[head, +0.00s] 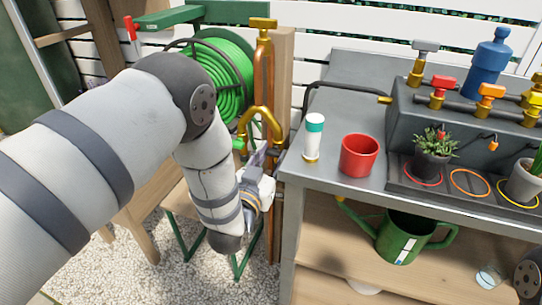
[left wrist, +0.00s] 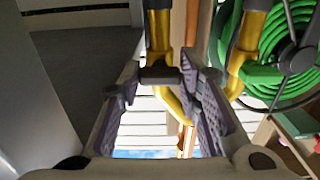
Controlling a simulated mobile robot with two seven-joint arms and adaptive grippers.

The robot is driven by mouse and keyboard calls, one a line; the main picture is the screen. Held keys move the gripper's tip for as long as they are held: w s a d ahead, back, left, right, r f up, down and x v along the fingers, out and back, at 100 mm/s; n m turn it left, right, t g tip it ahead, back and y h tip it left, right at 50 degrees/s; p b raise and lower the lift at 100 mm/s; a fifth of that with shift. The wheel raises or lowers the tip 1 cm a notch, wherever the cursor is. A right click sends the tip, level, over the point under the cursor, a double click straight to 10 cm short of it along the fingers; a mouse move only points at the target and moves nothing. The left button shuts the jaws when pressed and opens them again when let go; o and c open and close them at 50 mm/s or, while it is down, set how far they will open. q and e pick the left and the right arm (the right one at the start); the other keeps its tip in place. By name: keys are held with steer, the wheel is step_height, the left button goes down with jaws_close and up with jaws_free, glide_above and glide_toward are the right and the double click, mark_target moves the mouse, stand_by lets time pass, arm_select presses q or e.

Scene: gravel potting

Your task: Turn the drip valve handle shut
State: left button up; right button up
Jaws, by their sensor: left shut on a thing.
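My left gripper (head: 262,172) is at the left end of the metal bench, below a curved brass pipe (head: 260,120), and my arm hides part of it. In the left wrist view, my left gripper (left wrist: 162,72) is shut on a short dark handle-like bar (left wrist: 160,75) at its fingertips. Brass pipe (left wrist: 160,28) runs right behind the bar. I cannot tell how far this handle is turned. My right gripper is not in view.
A green hose reel (head: 215,75) hangs behind my left arm. A white bottle (head: 313,138) with a teal cap and a red cup (head: 360,155) stand near the bench's left edge. Potted plants and a blue bottle (head: 488,62) are farther right. A green watering can (head: 405,238) sits on the shelf below.

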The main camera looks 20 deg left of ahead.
arm_select(q)
steer(key=shift+f, duration=0.1)
steer(key=o, duration=1.1)
steer(key=shift+o, duration=0.2)
steer(key=s, duration=1.2)
steer(key=shift+a, duration=0.2)
steer(key=s+a+f+g+p, duration=0.3)
steer(key=s+f+g, duration=0.7)
steer(key=s+f, duration=0.4)
steer(key=s+a+n+g+p, duration=0.1)
steer(key=s+g, duration=0.9)
steer(key=s, duration=1.6)
steer(key=shift+s+a+r+y+p, duration=0.15)
steer(key=shift+s+a+y+p, duration=0.15)
steer(key=shift+a+p, duration=0.4)
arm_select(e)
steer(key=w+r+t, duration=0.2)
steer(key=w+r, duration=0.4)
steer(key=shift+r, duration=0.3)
